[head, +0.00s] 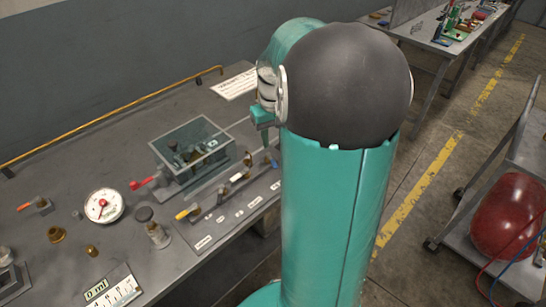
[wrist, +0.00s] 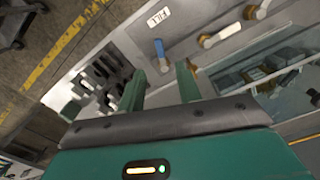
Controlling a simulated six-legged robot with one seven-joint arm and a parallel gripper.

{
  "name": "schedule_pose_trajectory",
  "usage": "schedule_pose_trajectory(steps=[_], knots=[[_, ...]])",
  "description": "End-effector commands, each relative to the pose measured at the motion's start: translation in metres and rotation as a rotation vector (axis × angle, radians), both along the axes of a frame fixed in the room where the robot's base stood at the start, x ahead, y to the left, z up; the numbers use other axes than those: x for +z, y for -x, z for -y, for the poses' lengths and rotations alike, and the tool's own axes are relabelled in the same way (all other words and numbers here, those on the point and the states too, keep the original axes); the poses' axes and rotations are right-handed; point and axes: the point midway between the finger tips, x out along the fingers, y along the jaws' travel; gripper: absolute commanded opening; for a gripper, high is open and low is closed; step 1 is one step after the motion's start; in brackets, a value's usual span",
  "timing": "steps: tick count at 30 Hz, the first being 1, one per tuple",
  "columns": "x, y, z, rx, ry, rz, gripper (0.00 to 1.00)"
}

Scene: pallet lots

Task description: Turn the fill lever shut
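The fill lever (wrist: 160,54) has a blue handle and sits on a grey panel in the wrist view, below a white label reading FILL (wrist: 158,17). My gripper (wrist: 161,72) is open. Its two green fingers point toward the panel, with the blue handle showing in the gap between the fingertips. I cannot tell how deep the handle lies between them; no contact shows. In the head view my arm hides most of the gripper, and a small bluish piece, probably this lever, shows beside the arm.
Other levers line the panel, one with a yellow handle (head: 187,212). A clear-walled tank (head: 190,150) stands behind them. A round gauge (head: 103,205) and a stoppered bottle (head: 158,235) are on the bench's left. A cart with a red tank (head: 508,215) stands right.

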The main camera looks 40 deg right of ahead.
Motion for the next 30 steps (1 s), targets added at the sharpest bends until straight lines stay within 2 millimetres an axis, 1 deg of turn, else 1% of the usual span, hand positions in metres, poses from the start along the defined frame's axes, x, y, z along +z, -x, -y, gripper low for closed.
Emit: schedule_pose_trajectory(steps=[1,6,9,12,16,24,29,30], knots=[[-0.011,0.001,0.000,0.000,-0.002,-0.003,0.34],[-0.044,0.001,0.000,0.001,-0.003,-0.002,0.34],[-0.061,0.001,-0.001,0.001,-0.003,-0.001,0.34],[-0.073,0.000,-0.001,0.003,0.000,-0.001,0.34],[-0.081,0.000,-0.001,0.004,0.000,0.000,0.34],[-0.082,0.000,-0.001,0.003,0.000,0.001,0.34],[-0.082,0.000,-0.001,0.003,0.000,0.001,0.03],[-0.082,0.000,-0.001,0.003,0.000,0.001,0.00]])
